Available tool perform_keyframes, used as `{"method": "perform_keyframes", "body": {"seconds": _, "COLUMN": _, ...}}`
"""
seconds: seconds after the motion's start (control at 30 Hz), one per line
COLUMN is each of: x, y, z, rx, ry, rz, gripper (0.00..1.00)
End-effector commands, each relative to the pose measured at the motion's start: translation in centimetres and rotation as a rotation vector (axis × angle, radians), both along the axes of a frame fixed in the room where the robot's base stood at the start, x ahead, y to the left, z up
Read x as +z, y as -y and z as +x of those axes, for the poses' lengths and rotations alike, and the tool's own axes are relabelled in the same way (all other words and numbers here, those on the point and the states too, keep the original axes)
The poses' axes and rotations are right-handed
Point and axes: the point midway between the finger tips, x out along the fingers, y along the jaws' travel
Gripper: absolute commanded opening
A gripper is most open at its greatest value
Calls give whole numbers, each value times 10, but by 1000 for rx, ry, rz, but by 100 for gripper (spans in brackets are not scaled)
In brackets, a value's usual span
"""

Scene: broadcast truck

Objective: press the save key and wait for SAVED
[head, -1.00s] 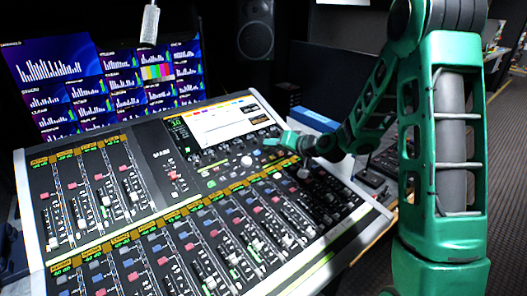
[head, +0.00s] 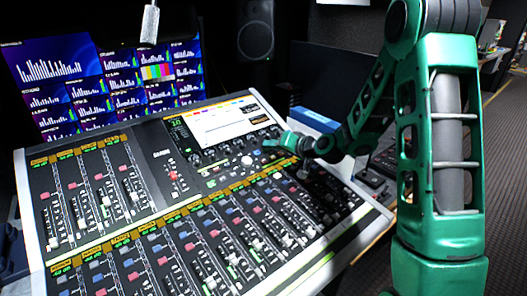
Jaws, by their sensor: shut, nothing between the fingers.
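A large mixing console (head: 158,233) with faders and small keys fills the lower left of the head view. Its screen (head: 226,122) is lit at the upper right of the panel, with text too small to read. No key labelled save can be made out, and no SAVED message is readable. My gripper (head: 272,143) is shut and empty, its tip over the console just below the screen's right part. I cannot tell whether the tip touches a key.
A bank of monitors (head: 105,80) with bar graphs stands behind the console. A speaker (head: 256,38) is at the back. A blue box (head: 314,121) lies behind my wrist. Dark floor (head: 505,190) is open at the right.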

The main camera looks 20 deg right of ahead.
Motion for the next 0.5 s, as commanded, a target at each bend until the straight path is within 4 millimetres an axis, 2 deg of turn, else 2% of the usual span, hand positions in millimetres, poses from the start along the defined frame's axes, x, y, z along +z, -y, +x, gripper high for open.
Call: {"method": "perform_keyframes", "body": {"seconds": 0.5, "x": -4, "y": 0, "z": 2, "rx": 0, "ry": 0, "rz": 0, "gripper": 0}}
